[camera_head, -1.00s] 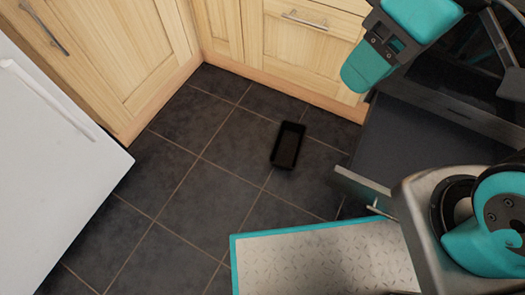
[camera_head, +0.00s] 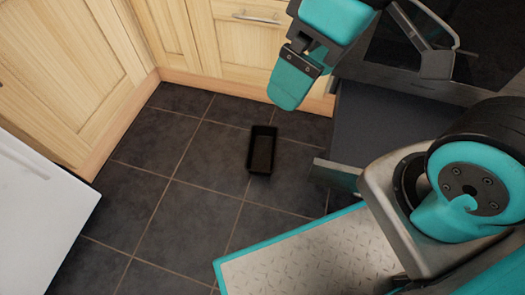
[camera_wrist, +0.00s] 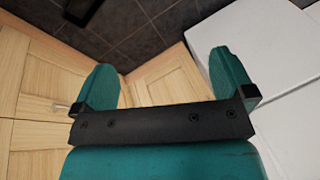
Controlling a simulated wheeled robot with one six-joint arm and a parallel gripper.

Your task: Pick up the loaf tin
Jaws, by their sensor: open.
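The loaf tin (camera_head: 262,150) is a small black rectangular tin lying on the dark tiled floor, near the middle of the head view. It looks upright, with its open side up. In the wrist view a dark piece at the top edge (camera_wrist: 84,10) looks like part of the tin. My gripper (camera_head: 287,98) is above and right of the tin in the head view, clear of it. In the wrist view my gripper (camera_wrist: 165,80) has its two teal fingers wide apart with nothing between them.
Wooden cabinets (camera_head: 240,45) line the back and left. A white appliance (camera_head: 40,210) stands at the left. An open drawer or door (camera_head: 385,130) juts out at the right, close to the tin. Floor left of the tin is clear.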

